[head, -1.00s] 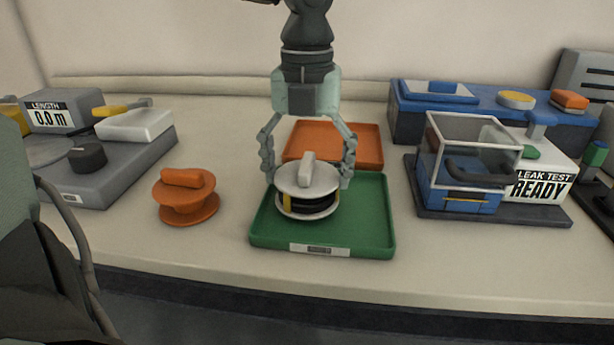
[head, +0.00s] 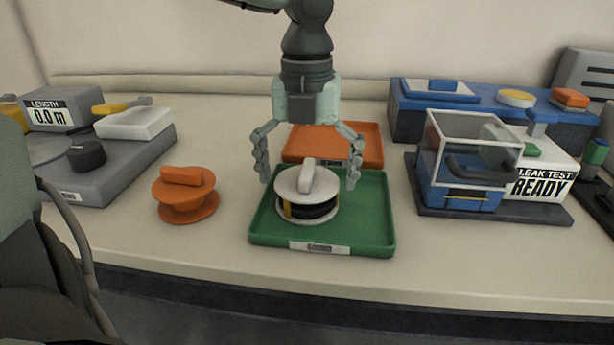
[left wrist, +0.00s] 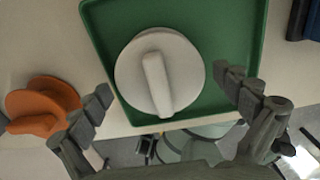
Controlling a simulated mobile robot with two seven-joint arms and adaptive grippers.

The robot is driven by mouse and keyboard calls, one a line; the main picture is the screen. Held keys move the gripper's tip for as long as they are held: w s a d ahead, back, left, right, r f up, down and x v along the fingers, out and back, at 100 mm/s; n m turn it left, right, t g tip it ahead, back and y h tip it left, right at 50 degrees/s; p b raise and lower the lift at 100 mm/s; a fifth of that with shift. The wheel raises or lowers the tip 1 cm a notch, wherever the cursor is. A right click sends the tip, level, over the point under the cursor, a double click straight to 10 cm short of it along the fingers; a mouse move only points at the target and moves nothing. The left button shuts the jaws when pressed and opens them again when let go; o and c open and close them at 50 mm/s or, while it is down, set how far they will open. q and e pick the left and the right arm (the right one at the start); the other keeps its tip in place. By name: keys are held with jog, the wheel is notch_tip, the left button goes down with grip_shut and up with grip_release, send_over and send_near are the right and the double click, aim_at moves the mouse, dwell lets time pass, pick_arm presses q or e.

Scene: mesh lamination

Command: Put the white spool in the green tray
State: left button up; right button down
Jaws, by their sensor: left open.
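The white spool (head: 307,184), with a dark winding and a white handle on top, sits upright in the left part of the green tray (head: 367,215). It also shows in the left wrist view (left wrist: 159,72) inside the green tray (left wrist: 234,36). My left gripper (head: 308,177) is open above and behind the spool, its fingers spread on either side and apart from it. The left wrist view shows its two fingers (left wrist: 165,88) wide apart with nothing between them in contact. My right gripper is not clearly seen.
An orange spool (head: 185,196) stands left of the green tray. An orange tray (head: 365,142) lies behind it. A grey length-measuring machine (head: 80,180) is at left. A leak test station (head: 470,165) and a blue bench unit (head: 480,120) stand at right. The table front is clear.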

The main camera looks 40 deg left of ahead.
aim_at(307, 169)
jog(key=shift+s+f, duration=0.1)
jog(key=shift+f, duration=0.05)
pick_arm(q)
jog(key=shift+r, duration=0.2)
notch_tip(307, 169, up, 11)
jog(key=shift+f+p, duration=0.15)
jog(key=shift+p, duration=0.3)
jog(key=shift+r, duration=0.6)
pick_arm(e)
jog(key=shift+x, duration=1.15)
jog(key=shift+a, duration=0.15)
